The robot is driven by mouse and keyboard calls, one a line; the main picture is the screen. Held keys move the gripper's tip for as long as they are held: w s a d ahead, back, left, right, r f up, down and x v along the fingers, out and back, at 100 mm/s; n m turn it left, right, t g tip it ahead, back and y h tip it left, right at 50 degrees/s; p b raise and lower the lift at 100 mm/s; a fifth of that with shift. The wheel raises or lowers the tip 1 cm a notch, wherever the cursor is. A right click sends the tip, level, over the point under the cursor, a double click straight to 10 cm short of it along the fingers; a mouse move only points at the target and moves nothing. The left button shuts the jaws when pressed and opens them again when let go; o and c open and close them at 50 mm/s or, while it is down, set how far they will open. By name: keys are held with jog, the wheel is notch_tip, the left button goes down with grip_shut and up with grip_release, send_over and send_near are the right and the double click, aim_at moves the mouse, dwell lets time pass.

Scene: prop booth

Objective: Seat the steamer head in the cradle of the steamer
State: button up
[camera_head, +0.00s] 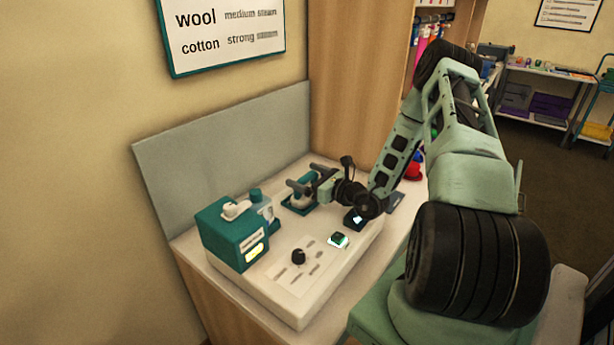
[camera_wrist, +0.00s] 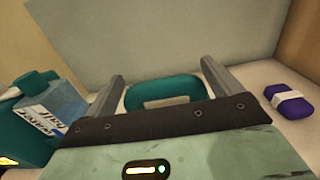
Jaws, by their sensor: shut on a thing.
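The steamer (camera_head: 228,236) is a teal box with a lit yellow label, at the left of the white counter unit. A white curved part (camera_head: 236,208) lies on its top; I cannot tell whether this is the cradle. Its bluish water tank (camera_wrist: 55,105) shows at the left in the wrist view. My gripper (camera_head: 306,184) is to the right of the steamer, low over the counter. It is shut on a rounded teal piece with a pale patch, which I take for the steamer head (camera_wrist: 180,90). That piece lies between the two grey fingers (camera_wrist: 163,70) and its underside is hidden.
A white panel with a black knob (camera_head: 298,256) and a green-lit button (camera_head: 338,240) is in front. A purple block with a white band (camera_wrist: 291,101) lies to the right in the wrist view. A grey backboard (camera_head: 225,140) stands behind.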

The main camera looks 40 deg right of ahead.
jog(key=o, duration=1.4)
jog(key=shift+s, duration=0.35)
jog(key=s+b, duration=0.1)
jog(key=s, duration=0.4)
jog(key=s+d+b, duration=0.1)
jog(key=s, duration=0.5)
jog(key=s+d+b, duration=0.1)
jog(key=s+b, duration=0.1)
jog(key=s, duration=0.3)
jog(key=shift+s+d+r, duration=0.1)
jog(key=shift+s+d, duration=0.05)
jog(key=shift+s, duration=0.1)
